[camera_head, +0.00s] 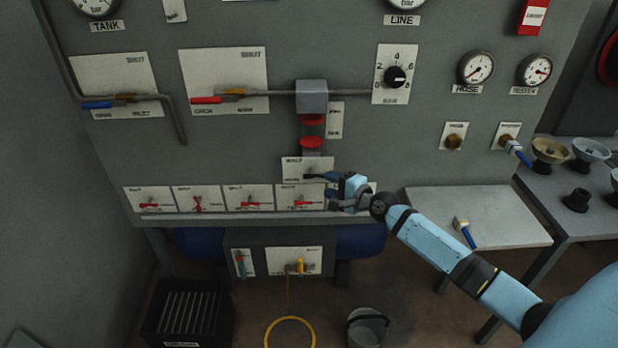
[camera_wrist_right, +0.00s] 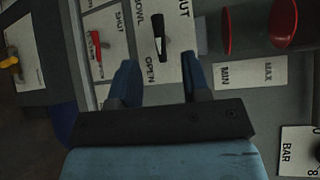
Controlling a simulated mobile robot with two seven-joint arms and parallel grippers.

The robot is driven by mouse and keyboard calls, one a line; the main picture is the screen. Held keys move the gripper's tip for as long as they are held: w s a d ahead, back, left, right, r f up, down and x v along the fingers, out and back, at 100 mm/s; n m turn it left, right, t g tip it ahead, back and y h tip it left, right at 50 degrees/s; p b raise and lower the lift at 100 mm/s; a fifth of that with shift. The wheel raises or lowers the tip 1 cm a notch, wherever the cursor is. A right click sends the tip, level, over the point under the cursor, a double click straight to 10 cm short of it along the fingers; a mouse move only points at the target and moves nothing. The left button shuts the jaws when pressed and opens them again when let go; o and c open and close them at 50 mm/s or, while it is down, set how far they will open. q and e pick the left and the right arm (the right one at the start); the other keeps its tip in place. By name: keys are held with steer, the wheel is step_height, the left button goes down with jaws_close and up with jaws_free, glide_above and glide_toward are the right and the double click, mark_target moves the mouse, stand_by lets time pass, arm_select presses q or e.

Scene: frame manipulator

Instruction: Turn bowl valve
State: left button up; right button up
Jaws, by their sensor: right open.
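The bowl valve plate (camera_head: 297,163) is on the panel under a red-banded column. In the right wrist view its plate (camera_wrist_right: 172,68) reads BOWL, SHUT and OPEN. A small black lever (camera_wrist_right: 160,38) on it lies roughly along the line between SHUT and OPEN. My right gripper (camera_head: 328,190) is in front of the plate and hides part of it in the head view. In the right wrist view my right gripper (camera_wrist_right: 164,68) is open, with its blue fingers apart and nothing between them. The lever appears beyond the fingertips, roughly between them. My left gripper is not in view.
Several red-lever valve plates (camera_head: 197,199) line the panel's lower edge. A grey side shelf (camera_head: 480,215) holds a blue-handled tool (camera_head: 464,232). Below are a bucket (camera_head: 367,327), a yellow ring (camera_head: 290,320) and a black crate (camera_head: 188,312). Bowls (camera_head: 550,150) stand on the right table.

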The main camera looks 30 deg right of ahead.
mark_target(314, 177)
steer(key=x, duration=0.8)
steer(key=shift+f+b, duration=0.1)
steer(key=shift+b, duration=0.25)
jaws_close()
